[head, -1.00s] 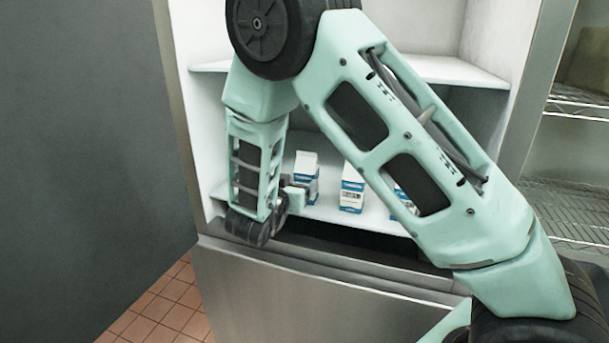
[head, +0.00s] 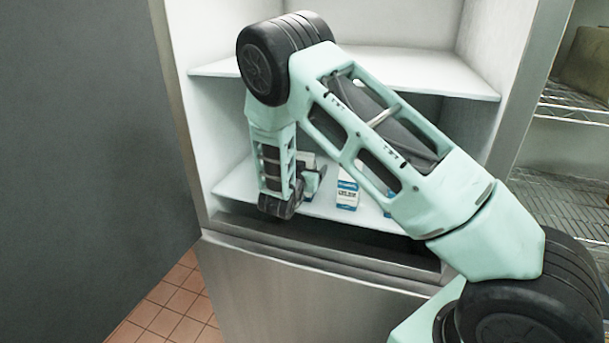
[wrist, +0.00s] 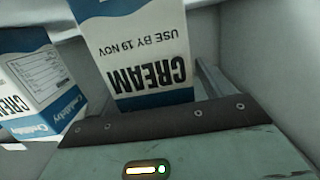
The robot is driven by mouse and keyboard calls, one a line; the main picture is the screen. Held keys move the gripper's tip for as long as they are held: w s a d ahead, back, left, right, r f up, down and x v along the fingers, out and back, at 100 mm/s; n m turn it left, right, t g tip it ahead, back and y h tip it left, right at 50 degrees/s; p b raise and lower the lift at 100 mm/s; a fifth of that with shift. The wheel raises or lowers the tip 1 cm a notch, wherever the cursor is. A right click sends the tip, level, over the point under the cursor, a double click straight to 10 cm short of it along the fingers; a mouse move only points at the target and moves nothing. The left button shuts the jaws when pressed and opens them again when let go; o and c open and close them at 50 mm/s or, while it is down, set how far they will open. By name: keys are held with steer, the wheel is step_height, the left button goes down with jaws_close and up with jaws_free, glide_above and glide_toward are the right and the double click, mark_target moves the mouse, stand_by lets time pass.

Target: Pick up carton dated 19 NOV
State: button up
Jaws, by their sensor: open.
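The cream carton marked USE BY 19 NOV (wrist: 135,45) is white with blue bands and appears upside down in the wrist view. It stands directly in front of my open gripper (wrist: 158,90), with one finger visible along its right side. The left finger is mostly hidden, and I cannot tell whether either finger touches the carton. In the head view my gripper (head: 313,181) is at the lower shelf, and the leftmost carton (head: 308,160) is mostly hidden behind it.
Another cream carton (wrist: 38,82) stands close to the left in the wrist view. In the head view a carton (head: 347,192) stands right of my gripper, and another is partly behind my arm. The upper shelf (head: 400,72) is above; a grey panel (head: 85,150) is left.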

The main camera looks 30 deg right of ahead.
steer(key=c, duration=1.5)
steer(key=shift+o, duration=0.2)
steer(key=shift+r, duration=0.15)
